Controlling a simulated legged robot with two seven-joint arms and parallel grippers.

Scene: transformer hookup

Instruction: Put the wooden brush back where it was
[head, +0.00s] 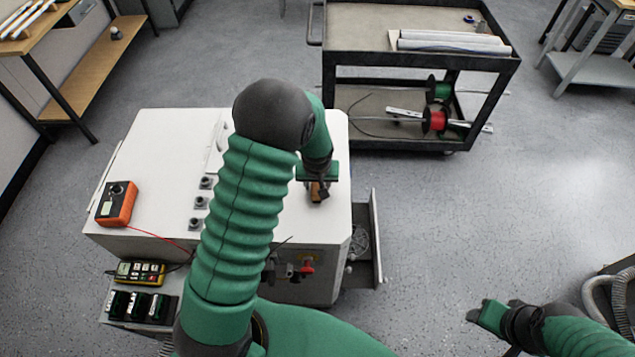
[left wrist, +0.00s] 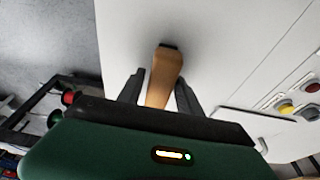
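The wooden brush (left wrist: 163,80) shows in the left wrist view as a brown handle with a dark far end, against the white top of the cabinet (left wrist: 215,45). It lies between the two dark fingers of my left gripper (left wrist: 160,88). The right finger is close against it; a narrow gap seems to show on the left, so the grip is unclear. In the head view my left gripper (head: 321,190) is low over the right part of the cabinet top, with the brush (head: 314,191) partly hidden. My right gripper (head: 478,314) hangs over the floor at lower right, its fingers unclear.
An orange meter (head: 117,203) sits on the cabinet's left side, near several dark knobs. An open drawer (head: 374,240) juts from its right side. A yellow device (head: 140,273) lies below the front edge. A black cart (head: 415,65) with spools stands behind. Floor to the right is clear.

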